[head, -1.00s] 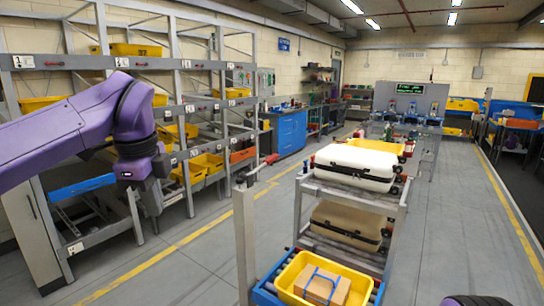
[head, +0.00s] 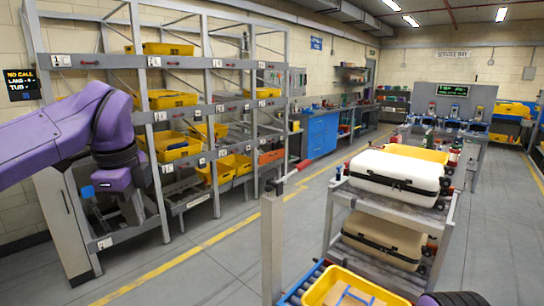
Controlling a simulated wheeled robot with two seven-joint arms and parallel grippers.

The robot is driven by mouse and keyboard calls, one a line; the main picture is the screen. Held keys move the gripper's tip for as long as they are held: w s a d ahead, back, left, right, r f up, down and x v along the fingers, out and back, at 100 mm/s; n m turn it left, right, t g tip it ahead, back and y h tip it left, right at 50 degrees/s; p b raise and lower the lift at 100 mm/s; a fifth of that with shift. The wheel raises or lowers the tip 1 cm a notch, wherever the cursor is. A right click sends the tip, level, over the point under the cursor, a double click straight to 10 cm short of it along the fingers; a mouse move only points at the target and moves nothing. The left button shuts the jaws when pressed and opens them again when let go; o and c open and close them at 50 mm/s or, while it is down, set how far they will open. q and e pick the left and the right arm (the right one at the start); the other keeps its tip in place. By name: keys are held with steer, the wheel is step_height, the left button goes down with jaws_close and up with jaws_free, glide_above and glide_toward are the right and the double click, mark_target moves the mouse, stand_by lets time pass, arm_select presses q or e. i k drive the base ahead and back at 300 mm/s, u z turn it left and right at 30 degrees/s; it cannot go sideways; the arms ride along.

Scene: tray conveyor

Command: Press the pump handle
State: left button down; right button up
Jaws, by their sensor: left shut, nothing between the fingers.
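A grey upright post (head: 272,245) stands left of the trolley in the middle foreground. A dark lever (head: 278,187) with a red end sits on its top and looks like the pump handle. My left arm comes in from the left, and my left gripper (head: 131,208) points down below the purple wrist, in front of the shelving. It is shut and empty, well to the left of the lever and apart from it. Its fingertips are hard to make out against the rack. My right gripper is out of view; only a dark, purple-edged part of my right arm shows at the bottom right.
Shelving (head: 182,112) with yellow bins lines the left. Open floor (head: 235,260) lies between shelving and post.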

mark_target(304, 164)
steer(key=u, duration=0.45)
steer(key=i, duration=1.75)
steer(key=z, duration=1.25)
steer(key=i, duration=0.65)
steer(key=z, duration=0.7)
